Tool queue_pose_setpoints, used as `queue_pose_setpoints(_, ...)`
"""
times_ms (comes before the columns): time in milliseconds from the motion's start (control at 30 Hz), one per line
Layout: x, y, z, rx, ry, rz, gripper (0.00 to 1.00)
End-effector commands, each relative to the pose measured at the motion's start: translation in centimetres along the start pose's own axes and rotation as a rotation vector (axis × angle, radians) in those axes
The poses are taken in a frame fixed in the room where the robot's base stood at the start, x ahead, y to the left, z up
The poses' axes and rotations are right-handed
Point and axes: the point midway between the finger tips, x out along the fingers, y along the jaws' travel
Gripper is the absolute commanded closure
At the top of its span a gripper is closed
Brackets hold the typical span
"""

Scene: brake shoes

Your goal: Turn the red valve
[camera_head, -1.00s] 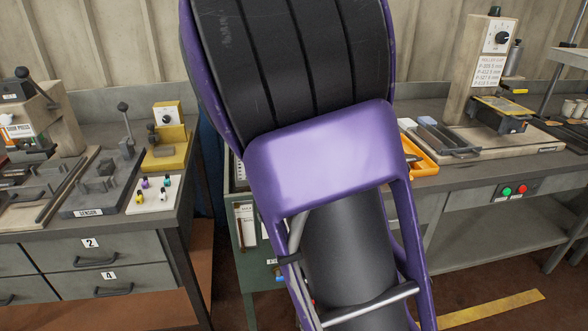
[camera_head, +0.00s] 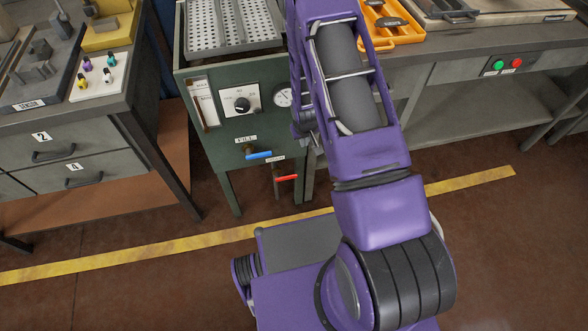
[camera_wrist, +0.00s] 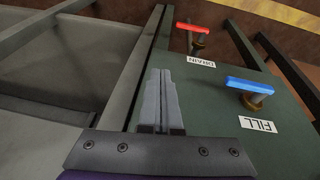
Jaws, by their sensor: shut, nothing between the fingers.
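The red valve (camera_head: 286,178) has a flat red lever handle and sits low on the green cabinet (camera_head: 200,110), below and right of the blue valve. In the wrist view the red valve (camera_wrist: 193,28) is at the top, beside the DRAIN label (camera_wrist: 201,61). The blue valve (camera_wrist: 250,86) sits nearer, by the FILL label (camera_wrist: 258,125); it also shows in the head view (camera_head: 258,155). My gripper (camera_wrist: 160,75) is shut and empty, its fingers together, apart from both valves.
A perforated tray (camera_head: 235,22) tops the cabinet, with a dial (camera_head: 241,104) and gauge (camera_head: 283,97) on its front. A drawer bench (camera_head: 60,150) stands at left, another bench (camera_head: 480,60) at right. An orange tray (camera_head: 392,25) lies behind my arm. The floor before the cabinet is open.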

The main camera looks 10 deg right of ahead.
Motion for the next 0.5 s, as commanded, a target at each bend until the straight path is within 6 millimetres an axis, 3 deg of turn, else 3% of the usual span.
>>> queue_pose_setpoints(33,2.0,-1.6,1.3,0.020,-0.007,-0.025,1.00)
queue_pose_setpoints(200,4.7,-4.8,3.2,0.071,-0.005,-0.071,1.00)
queue_pose_setpoints(367,6.3,-5.5,3.5,0.081,-0.004,-0.081,1.00)
queue_pose_setpoints(500,8.7,-5.6,3.6,0.080,-0.004,-0.080,1.00)
